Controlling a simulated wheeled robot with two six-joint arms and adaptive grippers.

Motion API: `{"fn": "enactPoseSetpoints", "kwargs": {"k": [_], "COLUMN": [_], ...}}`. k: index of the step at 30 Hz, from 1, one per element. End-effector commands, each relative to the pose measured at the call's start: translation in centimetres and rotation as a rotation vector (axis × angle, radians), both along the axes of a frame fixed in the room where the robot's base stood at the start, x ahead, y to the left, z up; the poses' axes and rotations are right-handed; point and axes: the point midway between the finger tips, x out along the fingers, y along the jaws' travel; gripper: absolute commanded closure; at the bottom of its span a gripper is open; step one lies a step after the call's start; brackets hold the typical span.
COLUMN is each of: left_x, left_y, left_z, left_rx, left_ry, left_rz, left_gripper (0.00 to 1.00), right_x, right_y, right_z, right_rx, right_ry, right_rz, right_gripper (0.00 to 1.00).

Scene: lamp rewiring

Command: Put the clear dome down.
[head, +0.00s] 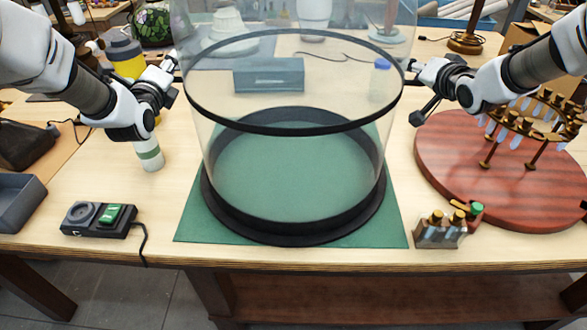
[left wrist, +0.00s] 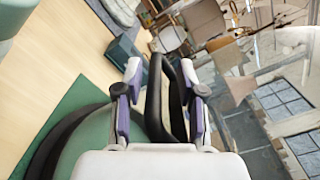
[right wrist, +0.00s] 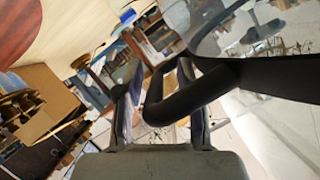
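The clear dome (head: 219,160) is a large see-through cylinder on the green mat (head: 195,228). It has a thick black bottom ring (head: 290,232) and a black band (head: 295,130) higher up. The bottom ring appears to rest level on the mat. My left gripper (head: 168,78) is at the dome's left side, its fingers spread either side of a black handle (left wrist: 155,98), with a gap showing. My right gripper (head: 417,90) is at the right side, fingers apart around the other black handle (right wrist: 190,98). Contact at the finger pads is hard to make out.
A red round board (head: 440,150) with brass fittings and a small vial rack (head: 440,232) are on the right. A blue-grey box (head: 268,75) shows through the dome.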

Motion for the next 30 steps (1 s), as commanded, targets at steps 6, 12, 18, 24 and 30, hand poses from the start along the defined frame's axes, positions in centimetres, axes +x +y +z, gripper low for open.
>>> {"fn": "enactPoseSetpoints", "kwargs": {"k": [6, 12, 18, 24, 30], "left_x": [-4.1, -9.3, -11.7, -11.9, -11.8], "left_y": [0.0, 0.0, 0.0, 0.0, 0.0], "left_z": [0.1, 0.1, 0.1, 0.1, 0.1], "left_rx": [-0.001, -0.003, -0.001, 0.0, 0.0], "left_ry": [0.001, 0.0, -0.001, -0.001, -0.001], "left_rz": [0.001, 0.0, 0.0, 0.0, 0.0], "left_gripper": [0.61, 0.61, 0.61, 0.61, 0.61], "right_x": [0.0, 0.0, -0.1, -2.5, -7.4], "right_y": [0.0, 0.0, 0.0, -0.5, -1.5], "right_z": [0.0, 0.0, 0.0, 1.0, 2.7], "right_rx": [0.0, 0.0, 0.0, 0.002, 0.003], "right_ry": [0.0, 0.0, 0.0, -0.001, -0.003], "right_rz": [0.0, 0.0, 0.0, 0.0, -0.001], "right_gripper": [0.62, 0.62, 0.62, 0.62, 0.62]}}
